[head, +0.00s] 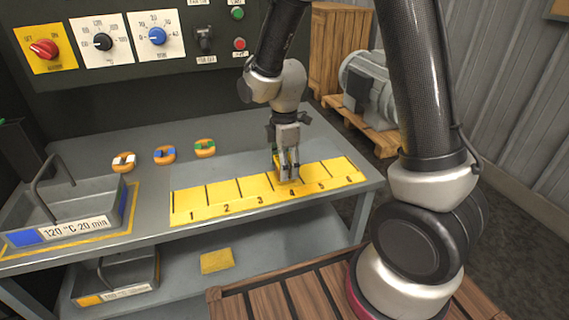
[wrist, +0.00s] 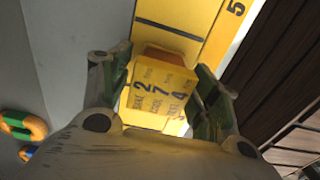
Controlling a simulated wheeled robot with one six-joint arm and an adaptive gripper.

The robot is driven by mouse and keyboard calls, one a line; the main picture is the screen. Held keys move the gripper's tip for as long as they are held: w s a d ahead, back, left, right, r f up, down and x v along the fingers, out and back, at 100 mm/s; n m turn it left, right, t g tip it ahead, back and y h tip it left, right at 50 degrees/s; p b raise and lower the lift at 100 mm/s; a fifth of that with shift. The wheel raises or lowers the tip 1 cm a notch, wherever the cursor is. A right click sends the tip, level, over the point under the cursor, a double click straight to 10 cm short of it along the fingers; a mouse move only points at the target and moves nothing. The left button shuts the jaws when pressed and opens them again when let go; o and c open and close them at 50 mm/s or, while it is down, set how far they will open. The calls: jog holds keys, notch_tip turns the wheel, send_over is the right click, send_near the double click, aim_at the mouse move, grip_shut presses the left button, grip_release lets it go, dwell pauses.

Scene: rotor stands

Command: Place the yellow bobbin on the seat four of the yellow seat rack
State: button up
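The yellow bobbin (wrist: 160,92) is a block with orange ends and printed dark lettering, seen in the wrist view. It sits between the two fingers of my gripper (wrist: 163,75), which appear to press on its sides. In the head view my gripper (head: 287,166) points down at the yellow seat rack (head: 215,194), by the mark 4, and mostly hides the bobbin. The rack is a flat yellow strip with black dividing lines and numbers 1 to 6. In the wrist view the bobbin is beside a dividing line, with the 5 beyond. Whether it touches the rack cannot be told.
Three orange rings with white, blue and green marks (head: 164,155) lie behind the rack. A grey tray (head: 62,215) with a handle stands at left. A control panel (head: 120,45) rises behind the bench. The other visible seats are clear.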

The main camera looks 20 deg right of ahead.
jog(key=shift+r, duration=0.1)
notch_tip(320, 180, up, 12)
jog(key=s+d+r+m+t, duration=0.2)
jog(key=s+d+r+m, duration=0.3)
jog(key=s+d+m, duration=0.2)
jog(key=s+d+r+m+t, duration=0.2)
jog(key=s+d+r+m, duration=0.3)
jog(key=s+d+m, duration=0.3)
jog(key=s+m, duration=0.3)
jog(key=s, duration=0.1)
